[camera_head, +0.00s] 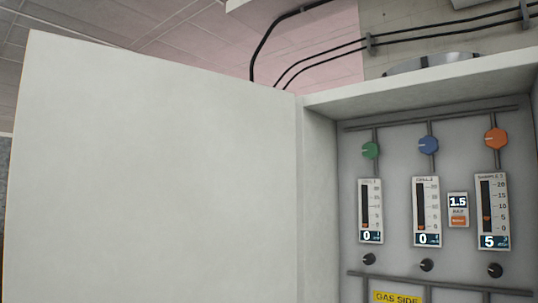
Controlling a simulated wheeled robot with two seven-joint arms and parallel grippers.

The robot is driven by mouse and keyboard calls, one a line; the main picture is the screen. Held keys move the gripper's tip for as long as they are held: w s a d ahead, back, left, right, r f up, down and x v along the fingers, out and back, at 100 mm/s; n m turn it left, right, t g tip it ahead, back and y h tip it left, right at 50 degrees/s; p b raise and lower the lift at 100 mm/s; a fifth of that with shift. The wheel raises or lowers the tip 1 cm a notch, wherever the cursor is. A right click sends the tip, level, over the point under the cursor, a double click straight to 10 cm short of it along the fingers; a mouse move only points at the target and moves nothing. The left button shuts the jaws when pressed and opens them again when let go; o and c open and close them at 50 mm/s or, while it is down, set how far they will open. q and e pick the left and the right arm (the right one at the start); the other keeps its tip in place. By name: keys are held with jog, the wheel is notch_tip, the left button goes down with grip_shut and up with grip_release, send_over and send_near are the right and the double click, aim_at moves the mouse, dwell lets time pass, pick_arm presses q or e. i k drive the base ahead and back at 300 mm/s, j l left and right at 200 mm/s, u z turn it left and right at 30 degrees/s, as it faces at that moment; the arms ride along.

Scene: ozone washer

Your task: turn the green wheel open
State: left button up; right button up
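The green wheel (370,151) is a small round knob on a grey panel (400,170) inside an open cabinet. It sits at the top of the leftmost pipe, with a light mark on its left side. Under it is a flow gauge (370,211) whose display reads 0, with its orange marker near the bottom of the scale. Neither of my grippers shows in the head view, so nothing is seen touching the wheel.
A blue wheel (428,145) and an orange wheel (496,139) sit to its right, above gauges reading 0 (426,212) and 5 (492,212). Black knobs (426,265) are below. The open white door (160,180) fills the left. The space before the panel looks clear.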

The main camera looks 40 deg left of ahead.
aim_at(371, 150)
jog(key=u, duration=0.8)
